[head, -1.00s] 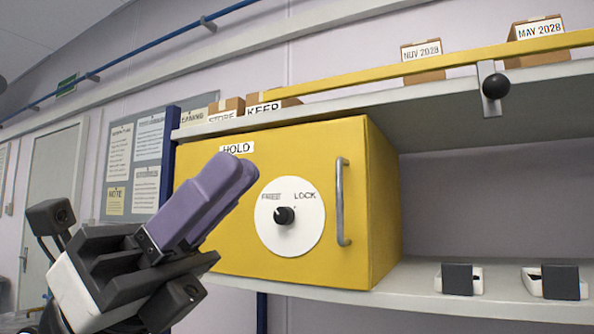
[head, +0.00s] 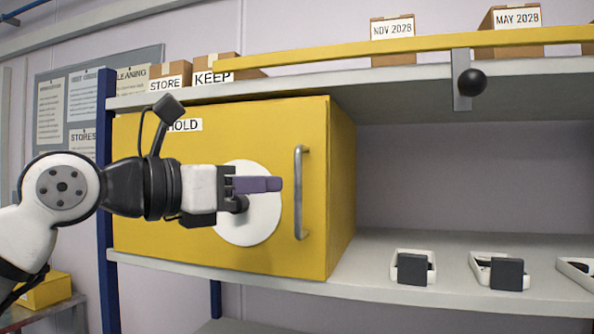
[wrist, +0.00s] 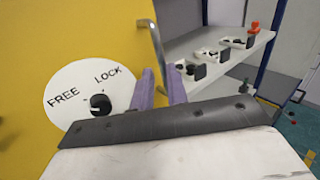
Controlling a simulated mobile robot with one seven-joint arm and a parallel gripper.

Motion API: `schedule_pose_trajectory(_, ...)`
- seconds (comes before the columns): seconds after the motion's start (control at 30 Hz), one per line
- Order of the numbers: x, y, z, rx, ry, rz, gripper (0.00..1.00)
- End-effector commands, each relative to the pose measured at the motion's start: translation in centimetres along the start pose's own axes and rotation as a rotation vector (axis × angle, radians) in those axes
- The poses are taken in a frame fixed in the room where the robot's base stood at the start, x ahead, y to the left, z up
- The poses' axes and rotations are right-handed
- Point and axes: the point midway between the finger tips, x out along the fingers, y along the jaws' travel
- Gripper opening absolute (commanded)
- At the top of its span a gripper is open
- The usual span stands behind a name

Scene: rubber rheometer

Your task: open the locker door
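The yellow locker (head: 342,190) sits on the shelf, and its front door (head: 150,235) looks shut. A grey vertical bar handle (head: 299,215) is at the door's right side. A white dial plate (head: 250,232) with a black knob (wrist: 99,104) is left of the handle, marked FREE and LOCK in the wrist view; I cannot tell which the knob points at. My gripper (head: 279,184) is in front of the door, its purple fingertips just left of the handle in the head view. In the wrist view the fingers are apart with nothing between them, and the handle (wrist: 157,48) rises beyond their tips.
A yellow rail (head: 420,45) with a black ball-ended lever (head: 471,82) runs along the upper shelf above. Small white trays with black blocks (head: 411,268) stand on the lower shelf (head: 380,290) to the right.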

Motion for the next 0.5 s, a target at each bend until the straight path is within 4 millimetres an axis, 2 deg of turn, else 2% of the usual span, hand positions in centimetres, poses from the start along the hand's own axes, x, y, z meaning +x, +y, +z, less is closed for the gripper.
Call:
schedule_pose_trajectory(0.03, 1.2, -0.1, 0.4, 0.001, 0.003, -0.003, 0.15)
schedule_pose_trajectory(0.2, 4.3, -0.1, 0.3, 0.001, 0.002, -0.003, 0.15)
schedule_pose_trajectory(0.33, 5.9, -0.1, 0.2, 0.0, 0.0, -0.002, 0.15)
schedule_pose_trajectory(0.5, 6.9, -0.1, 0.1, -0.001, -0.001, -0.001, 0.15)
